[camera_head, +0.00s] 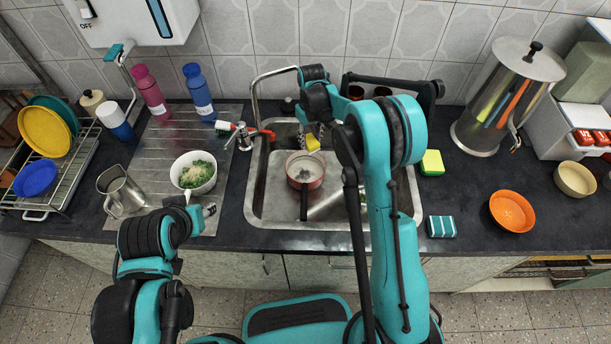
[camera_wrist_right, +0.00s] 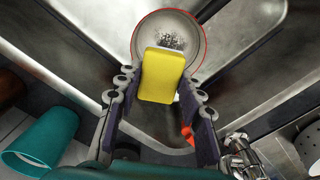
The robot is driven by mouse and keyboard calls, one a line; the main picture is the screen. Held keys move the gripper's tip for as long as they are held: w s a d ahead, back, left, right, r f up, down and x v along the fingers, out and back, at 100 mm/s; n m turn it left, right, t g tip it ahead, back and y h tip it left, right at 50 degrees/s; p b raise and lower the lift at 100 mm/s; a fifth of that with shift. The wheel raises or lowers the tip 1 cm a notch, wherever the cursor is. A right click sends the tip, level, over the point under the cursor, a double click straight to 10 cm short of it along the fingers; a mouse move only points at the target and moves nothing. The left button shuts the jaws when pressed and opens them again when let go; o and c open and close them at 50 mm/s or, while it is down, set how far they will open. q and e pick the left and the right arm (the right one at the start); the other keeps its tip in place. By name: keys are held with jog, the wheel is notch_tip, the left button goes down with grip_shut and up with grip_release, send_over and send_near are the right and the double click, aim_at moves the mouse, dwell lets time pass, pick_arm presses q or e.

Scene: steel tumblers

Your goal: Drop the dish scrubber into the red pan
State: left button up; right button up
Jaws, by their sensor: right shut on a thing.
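The yellow dish scrubber (camera_wrist_right: 161,75) is a small block between the fingers of my right gripper (camera_wrist_right: 160,98). It also shows in the head view (camera_head: 312,144), just below my right gripper (camera_head: 318,124). The gripper is shut on it and holds it above the sink. The red pan (camera_head: 305,183) stands in the sink with its dark handle toward me. In the wrist view the pan (camera_wrist_right: 193,28) lies just beyond the scrubber, which overlaps its near rim. A grey, rough patch shows inside the pan. My left gripper (camera_head: 198,207) is low at the left; its fingers are unclear.
The steel sink (camera_head: 265,215) surrounds the pan, with a faucet (camera_head: 245,138) at its left. A white bowl of greens (camera_head: 193,173) and a metal pitcher (camera_head: 121,190) stand left. A green-yellow sponge (camera_head: 432,162), folded cloth (camera_head: 441,227) and orange bowl (camera_head: 512,211) lie right.

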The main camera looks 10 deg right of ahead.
notch_tip(320, 180, down, 3)
jog(key=shift+f+b, duration=0.2)
jog(key=shift+b, duration=0.6)
jog(key=o, duration=1.1)
notch_tip(320, 180, up, 12)
jog(key=shift+r, duration=0.1)
